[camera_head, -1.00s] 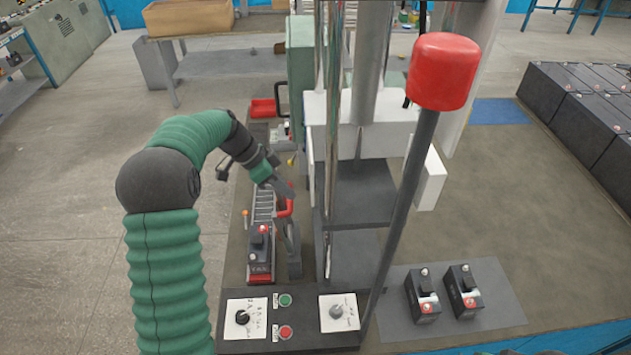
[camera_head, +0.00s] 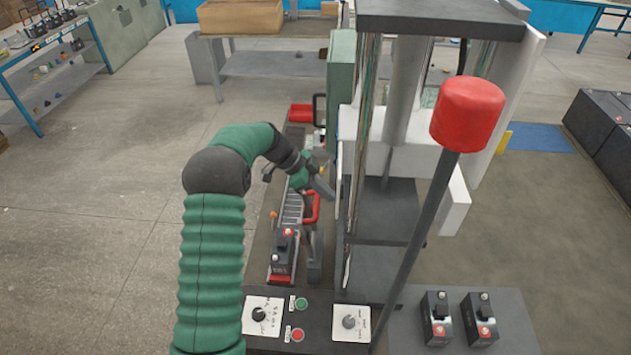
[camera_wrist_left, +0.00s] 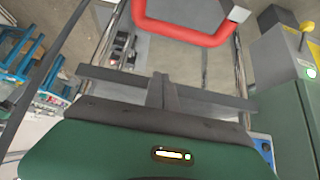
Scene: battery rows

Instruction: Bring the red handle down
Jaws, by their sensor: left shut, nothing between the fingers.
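A red U-shaped handle (camera_head: 313,208) stands on the bench behind a small black battery, left of the press column. It also shows at the top of the left wrist view (camera_wrist_left: 185,38). My left gripper (camera_head: 324,190) is close to this handle in the head view, shut and empty. Its closed fingers also show in the left wrist view (camera_wrist_left: 163,92), apart from the handle in the picture. A large red knob (camera_head: 467,113) tops a tall, slanted grey lever at the right of the press. My right gripper is out of view.
The press column (camera_head: 400,110) with a white block and dark plates stands right of my left gripper. A control panel (camera_head: 330,322) with dials and buttons is at the front. Two batteries (camera_head: 437,318) sit on a grey mat at the right. Open floor lies left.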

